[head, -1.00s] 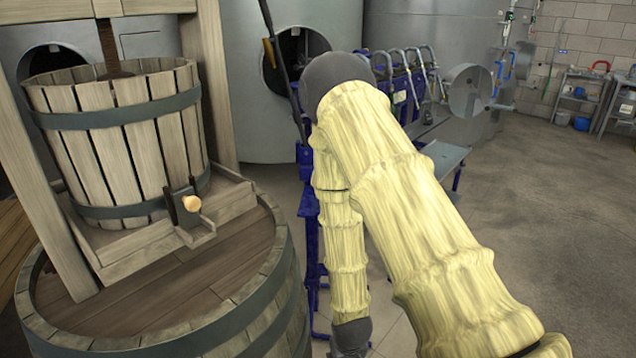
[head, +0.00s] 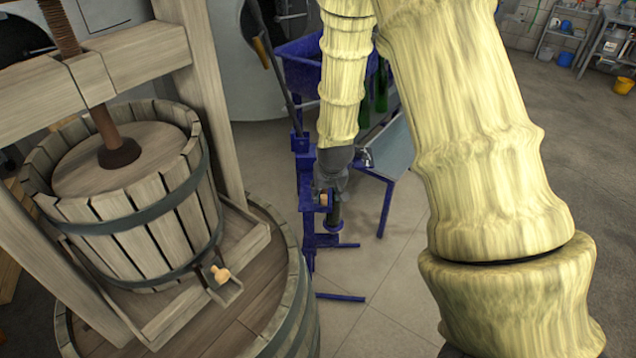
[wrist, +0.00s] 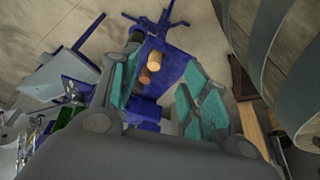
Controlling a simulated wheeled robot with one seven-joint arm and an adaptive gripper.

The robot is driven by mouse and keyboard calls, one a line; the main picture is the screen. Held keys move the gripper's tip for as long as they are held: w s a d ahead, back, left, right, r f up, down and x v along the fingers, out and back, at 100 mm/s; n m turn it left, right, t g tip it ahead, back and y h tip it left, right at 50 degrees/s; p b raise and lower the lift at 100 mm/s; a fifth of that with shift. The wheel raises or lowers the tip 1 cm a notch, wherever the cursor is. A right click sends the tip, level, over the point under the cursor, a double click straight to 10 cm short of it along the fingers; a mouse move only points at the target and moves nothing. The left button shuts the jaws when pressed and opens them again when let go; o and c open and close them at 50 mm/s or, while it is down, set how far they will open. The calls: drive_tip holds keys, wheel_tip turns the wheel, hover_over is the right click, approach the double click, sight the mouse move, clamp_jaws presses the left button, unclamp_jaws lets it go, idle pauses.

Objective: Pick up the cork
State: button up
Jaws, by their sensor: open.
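The cork (wrist: 157,60) is a small tan cylinder on a blue metal stand (wrist: 176,68) in the wrist view. A darker brown round piece (wrist: 145,77) shows right by it; I cannot tell if it is separate. My gripper (wrist: 162,66) is open, with teal pads on either side of the cork in the picture. I cannot tell how far the cork is from the pads. In the head view the cork (head: 324,199) shows as a small tan spot just below my gripper (head: 331,186), partly hidden by it and by dark parts.
A grey tray (head: 392,148) on blue legs and green bottles (head: 381,95) are behind the stand.

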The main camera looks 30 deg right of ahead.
wheel_tip(320, 180, up, 2)
drive_tip(key=w+r, duration=0.1)
drive_tip(key=w, duration=0.1)
drive_tip(key=p, duration=0.2)
approach(323, 201)
drive_tip(key=shift+p+x, duration=0.8)
drive_tip(key=shift+x, duration=1.75)
drive_tip(key=shift+c, duration=0.3)
drive_tip(key=c, duration=0.7)
